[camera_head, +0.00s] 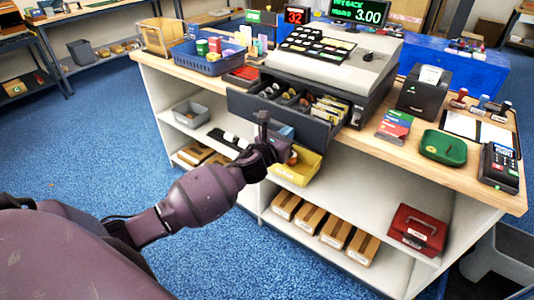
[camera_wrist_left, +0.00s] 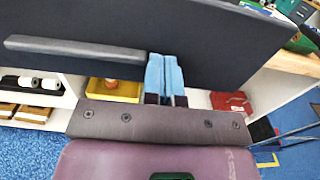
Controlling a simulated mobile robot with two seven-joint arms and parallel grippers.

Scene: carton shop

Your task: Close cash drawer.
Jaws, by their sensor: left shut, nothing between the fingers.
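The cash drawer (camera_head: 290,116) is pulled out from under the cash register (camera_head: 333,62), with its compartments of coins and notes showing. Its dark front panel also fills much of the left wrist view (camera_wrist_left: 100,25), with a grey handle bar (camera_wrist_left: 75,49) along it. My left gripper (camera_head: 263,120) is in front of the drawer front; its blue fingers are shut with nothing between them in the left wrist view (camera_wrist_left: 165,75). The fingertips overlap the panel just right of the handle bar. I cannot tell whether they touch it. My right gripper is not in view.
The wooden counter (camera_head: 365,150) holds a blue basket (camera_head: 208,58), a receipt printer (camera_head: 424,92), a green tray (camera_head: 443,147) and a card terminal (camera_head: 499,166). Below are shelves with a yellow bin (camera_head: 298,170), a red cash box (camera_head: 417,230) and brown boxes. Blue carpet lies in front.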

